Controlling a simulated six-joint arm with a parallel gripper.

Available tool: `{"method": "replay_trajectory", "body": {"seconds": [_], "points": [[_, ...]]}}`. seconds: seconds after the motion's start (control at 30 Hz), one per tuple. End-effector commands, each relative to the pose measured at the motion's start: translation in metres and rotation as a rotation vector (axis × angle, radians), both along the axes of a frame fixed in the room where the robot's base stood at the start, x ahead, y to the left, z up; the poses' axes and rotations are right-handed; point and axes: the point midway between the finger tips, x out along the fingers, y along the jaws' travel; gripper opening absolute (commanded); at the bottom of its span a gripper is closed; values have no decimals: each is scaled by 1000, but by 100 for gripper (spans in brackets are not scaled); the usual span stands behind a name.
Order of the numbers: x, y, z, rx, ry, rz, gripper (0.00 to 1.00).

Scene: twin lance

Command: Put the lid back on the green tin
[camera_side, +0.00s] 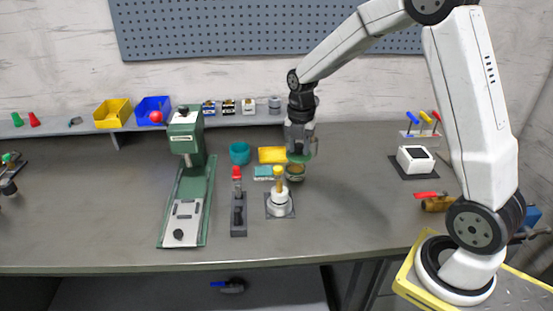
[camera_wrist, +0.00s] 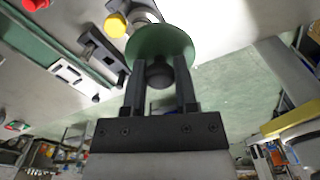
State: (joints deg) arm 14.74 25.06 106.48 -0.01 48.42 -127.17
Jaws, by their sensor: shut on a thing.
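My gripper (camera_side: 300,148) is shut on the dark knob of the green lid (camera_side: 299,158). In the wrist view my gripper (camera_wrist: 158,74) has one finger on each side of the knob, and the lid (camera_wrist: 161,41) shows as a round green disc. The green tin (camera_side: 295,173) stands on the bench just below the lid, with a brownish top showing. The lid appears slightly above the tin; whether they touch is not clear. In the wrist view I cannot make out the tin.
A white round device with a yellow knob (camera_side: 279,202) stands close in front of the tin. A yellow tray (camera_side: 272,155) and a teal sponge-like block (camera_side: 263,172) lie to the left. A green press (camera_side: 186,180) stands further left.

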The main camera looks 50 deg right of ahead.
Motion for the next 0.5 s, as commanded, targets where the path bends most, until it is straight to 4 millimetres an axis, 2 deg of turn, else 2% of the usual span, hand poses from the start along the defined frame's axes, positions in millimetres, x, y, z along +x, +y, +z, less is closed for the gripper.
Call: {"method": "replay_trajectory", "body": {"seconds": [0.2, 0.5], "points": [[33, -33, -2, 0, 1, -3, 0], [64, -75, -6, 0, 1, -3, 0]]}}
